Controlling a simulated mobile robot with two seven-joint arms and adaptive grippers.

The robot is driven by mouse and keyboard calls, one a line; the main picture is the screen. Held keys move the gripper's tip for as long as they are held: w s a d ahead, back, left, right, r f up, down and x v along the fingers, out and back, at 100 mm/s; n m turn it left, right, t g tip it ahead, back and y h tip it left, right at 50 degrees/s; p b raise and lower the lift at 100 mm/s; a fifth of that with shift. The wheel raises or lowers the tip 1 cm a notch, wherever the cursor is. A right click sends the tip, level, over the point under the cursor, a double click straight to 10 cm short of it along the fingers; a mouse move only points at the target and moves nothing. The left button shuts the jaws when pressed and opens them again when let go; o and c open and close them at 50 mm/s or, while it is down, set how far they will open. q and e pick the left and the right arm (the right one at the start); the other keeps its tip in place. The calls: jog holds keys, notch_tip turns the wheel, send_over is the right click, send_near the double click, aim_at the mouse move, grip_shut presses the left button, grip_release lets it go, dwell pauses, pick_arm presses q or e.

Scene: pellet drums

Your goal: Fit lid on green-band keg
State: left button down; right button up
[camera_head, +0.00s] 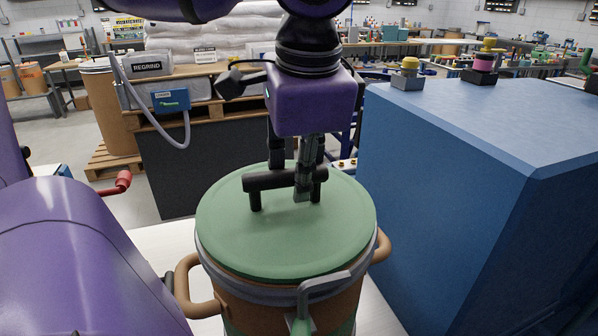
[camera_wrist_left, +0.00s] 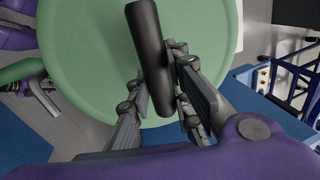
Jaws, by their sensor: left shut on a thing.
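The green lid (camera_head: 270,240) lies on the top of the keg (camera_head: 262,317), which is tan with a green band low on its visible side. In the head view the lid looks about level, but I cannot tell whether it is fully seated. A black bar handle (camera_head: 262,181) stands on the lid. My left gripper (camera_head: 305,186) is shut on this handle from above. The left wrist view shows its fingers on both sides of the handle (camera_wrist_left: 148,45), with the green lid (camera_wrist_left: 90,60) behind. My right gripper is not in view.
A grey clamp ring with a lever (camera_head: 322,286) runs around the keg's rim. Tan side handles (camera_head: 190,285) stick out. A large blue cabinet (camera_head: 470,170) stands close on the right. A pallet of white sacks (camera_head: 215,40) is behind.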

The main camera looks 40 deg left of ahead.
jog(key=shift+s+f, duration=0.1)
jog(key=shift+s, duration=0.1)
pick_arm(q)
jog(key=shift+f, duration=0.3)
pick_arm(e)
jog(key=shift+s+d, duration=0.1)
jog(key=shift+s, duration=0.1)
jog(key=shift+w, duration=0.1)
pick_arm(q)
jog(key=c, duration=1.6)
grip_release()
jog(key=shift+c, duration=0.2)
jog(key=shift+o, duration=0.6)
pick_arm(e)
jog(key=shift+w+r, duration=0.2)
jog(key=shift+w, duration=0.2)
pick_arm(q)
jog(key=o, duration=0.5)
jog(key=shift+r, duration=0.1)
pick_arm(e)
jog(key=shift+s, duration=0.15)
